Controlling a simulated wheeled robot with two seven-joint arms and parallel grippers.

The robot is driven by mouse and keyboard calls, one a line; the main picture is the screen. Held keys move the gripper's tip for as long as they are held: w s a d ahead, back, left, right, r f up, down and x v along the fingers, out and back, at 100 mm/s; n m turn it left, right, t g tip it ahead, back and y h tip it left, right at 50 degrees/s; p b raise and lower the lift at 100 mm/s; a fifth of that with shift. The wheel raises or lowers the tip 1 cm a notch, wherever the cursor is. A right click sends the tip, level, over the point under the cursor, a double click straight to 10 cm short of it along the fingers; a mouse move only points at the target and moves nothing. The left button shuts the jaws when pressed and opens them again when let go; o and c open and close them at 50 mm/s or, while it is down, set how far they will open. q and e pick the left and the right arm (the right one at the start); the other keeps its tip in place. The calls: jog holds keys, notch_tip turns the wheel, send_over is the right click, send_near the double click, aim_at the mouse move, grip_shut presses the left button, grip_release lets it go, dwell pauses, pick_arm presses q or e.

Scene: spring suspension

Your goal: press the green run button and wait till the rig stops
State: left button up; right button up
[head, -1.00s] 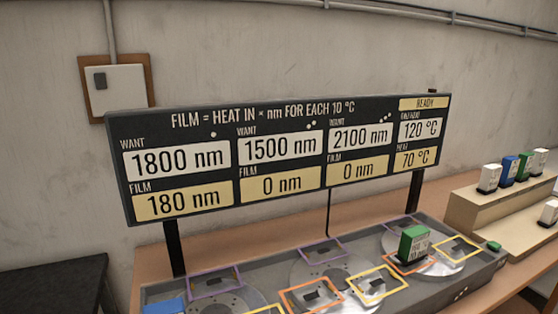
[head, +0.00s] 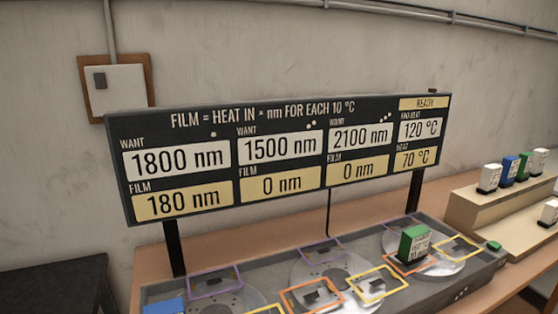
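The rig (head: 350,238) is a long grey box on the bench with several round silver plates and coloured square frames on top. A small green button (head: 494,246) sits at its right end. A green block (head: 414,243) stands on the right plate, and a blue block (head: 165,307) is cut off at the bottom edge. The board (head: 280,155) above reads READY, with WANT 1800, 1500 and 2100 nm, FILM 180, 0 and 0 nm, and 120 °C above 70 °C at the right. Neither of my grippers shows in the head view.
A stepped beige stand (head: 480,215) at the right holds several white, blue and green blocks. A dark table (head: 55,285) stands at the lower left. A grey switch box (head: 115,90) hangs on the wall.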

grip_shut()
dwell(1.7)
